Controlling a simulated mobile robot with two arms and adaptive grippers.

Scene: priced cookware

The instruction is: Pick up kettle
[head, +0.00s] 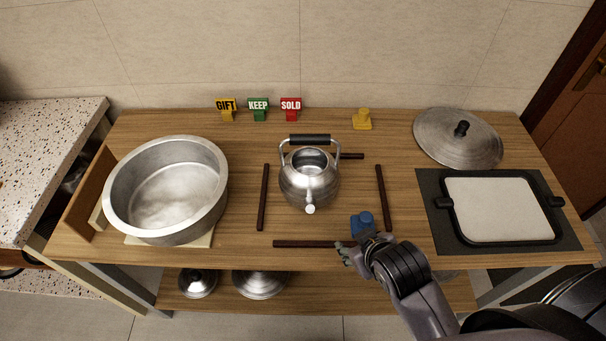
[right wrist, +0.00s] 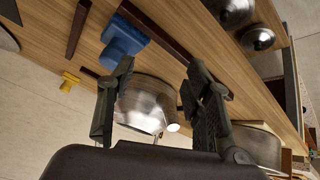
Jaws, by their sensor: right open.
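The silver kettle (head: 309,188) stands upright on the wooden table, with a black-gripped handle arched over its top and its spout towards the front. My right gripper (head: 358,247) is at the table's front edge, in front and to the right of the kettle, apart from it. In the right wrist view the kettle (right wrist: 148,104) shows beyond and between the two spread fingers of the right gripper (right wrist: 160,66), which is empty. The fingers partly hide the kettle there. My left gripper is not in view.
Dark wooden strips (head: 264,197) lie around the kettle. A blue block (head: 362,224) is beside my right gripper. A large metal pot (head: 166,190) stands left, a griddle (head: 500,209) and lid (head: 458,139) right. GIFT (head: 226,107), KEEP and SOLD signs stand behind.

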